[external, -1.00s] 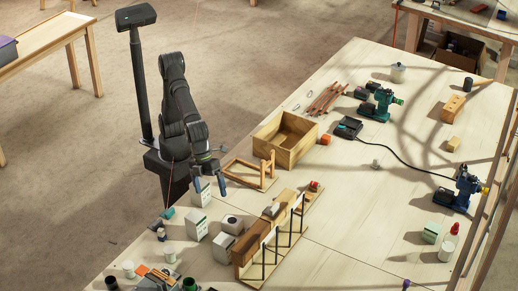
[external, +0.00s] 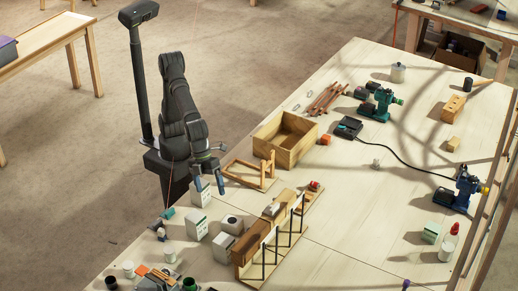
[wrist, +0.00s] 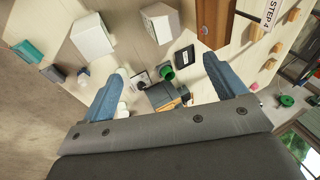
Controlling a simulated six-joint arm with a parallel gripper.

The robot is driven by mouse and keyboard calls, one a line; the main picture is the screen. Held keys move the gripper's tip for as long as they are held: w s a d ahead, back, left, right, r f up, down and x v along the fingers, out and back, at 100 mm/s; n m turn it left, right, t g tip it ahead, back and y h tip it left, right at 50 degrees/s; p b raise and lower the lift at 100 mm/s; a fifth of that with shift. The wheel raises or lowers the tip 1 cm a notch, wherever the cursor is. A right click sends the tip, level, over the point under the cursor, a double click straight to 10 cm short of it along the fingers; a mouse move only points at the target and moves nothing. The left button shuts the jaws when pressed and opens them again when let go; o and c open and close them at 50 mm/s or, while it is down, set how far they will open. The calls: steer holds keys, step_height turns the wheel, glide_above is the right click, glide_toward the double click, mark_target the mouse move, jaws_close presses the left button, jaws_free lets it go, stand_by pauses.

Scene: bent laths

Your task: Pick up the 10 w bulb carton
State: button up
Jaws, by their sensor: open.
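Several white cartons stand at the near left of the table. I cannot read which is the 10 w bulb carton. My gripper (external: 209,187) is open and empty above the table's left edge, its blue fingers apart. In the wrist view my gripper (wrist: 165,67) has nothing between the fingers. Two white cartons (wrist: 92,37) (wrist: 160,22) lie beyond the fingertips there.
A wooden stand with upright dark rods (external: 247,250) is right of the cartons. An open wooden box (external: 285,138) and a small wooden frame (external: 252,174) stand farther back. Cups and small items (external: 150,272) crowd the near left corner.

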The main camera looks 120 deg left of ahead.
steer(key=shift+c, duration=0.2)
steer(key=g+h, duration=0.2)
steer(key=g, duration=0.2)
glide_toward(223, 238)
steer(key=v, duration=0.4)
steer(key=x, duration=1.1)
steer(key=shift+w, duration=0.15)
steer(key=shift+x, duration=3.15)
steer(key=shift+w+r, duration=0.1)
steer(key=shift+w, duration=0.1)
steer(key=c, duration=1.1)
